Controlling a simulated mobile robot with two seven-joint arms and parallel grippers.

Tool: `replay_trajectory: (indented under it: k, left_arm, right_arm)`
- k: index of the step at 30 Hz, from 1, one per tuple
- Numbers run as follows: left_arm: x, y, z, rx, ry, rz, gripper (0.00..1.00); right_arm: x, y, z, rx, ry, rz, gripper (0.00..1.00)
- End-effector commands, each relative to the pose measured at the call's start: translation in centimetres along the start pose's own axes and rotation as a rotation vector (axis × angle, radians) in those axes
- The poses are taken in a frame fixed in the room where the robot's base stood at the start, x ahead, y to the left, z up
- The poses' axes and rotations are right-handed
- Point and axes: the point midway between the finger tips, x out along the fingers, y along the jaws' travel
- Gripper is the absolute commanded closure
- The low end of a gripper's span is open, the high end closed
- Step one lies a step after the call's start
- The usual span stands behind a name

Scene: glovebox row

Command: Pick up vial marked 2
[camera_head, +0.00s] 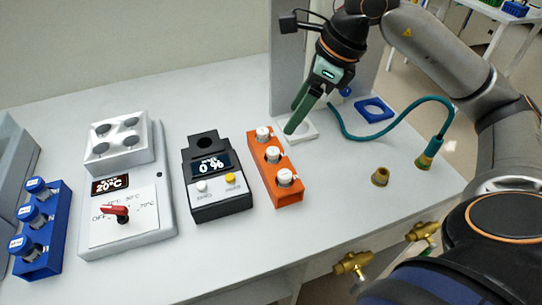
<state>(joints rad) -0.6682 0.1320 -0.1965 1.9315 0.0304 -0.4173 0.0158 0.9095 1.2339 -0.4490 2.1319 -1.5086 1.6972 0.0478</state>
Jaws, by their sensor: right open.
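An orange rack (288,196) stands right of the table's middle and holds three white-capped vials in a row: a far one (263,134), a middle one (272,154) and a near one (284,177). The marks on their caps are too small to read, so I cannot tell which vial is 2. A blue rack (38,268) at the left edge holds three more vials (38,217) with blue-and-white caps. My right gripper (294,118), with green fingers, is open and points down just behind and right of the orange rack. It holds nothing visible. My left gripper is out of view.
A black device (216,208) reading 0 % stands left of the orange rack. A white heater (126,220) reading 20°C is further left. A white square holder (306,133) lies below my right fingers, with a blue one (374,109) behind. A teal hose (390,134) crosses the right side.

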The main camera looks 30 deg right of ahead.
Motion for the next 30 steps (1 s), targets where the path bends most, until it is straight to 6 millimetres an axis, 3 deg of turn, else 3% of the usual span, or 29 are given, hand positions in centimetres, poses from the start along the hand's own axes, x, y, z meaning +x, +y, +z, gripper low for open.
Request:
replay_trajectory:
  k: [6, 14, 21, 30]
  left_arm:
    - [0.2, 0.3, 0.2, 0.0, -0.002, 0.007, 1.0]
    - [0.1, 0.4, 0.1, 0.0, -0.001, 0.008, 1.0]
    - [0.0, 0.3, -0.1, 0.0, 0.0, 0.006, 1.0]
    - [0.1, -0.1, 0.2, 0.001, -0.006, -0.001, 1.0]
  right_arm:
    - [4.2, 0.1, -0.1, 0.001, 0.003, 0.004, 0.3]
    - [6.3, 0.1, -0.2, 0.002, 0.004, 0.002, 0.3]
    - [9.8, 0.0, -0.5, 0.001, 0.002, 0.003, 0.3]
    - [11.0, 0.0, -0.5, 0.001, 0.001, 0.0, 0.3]
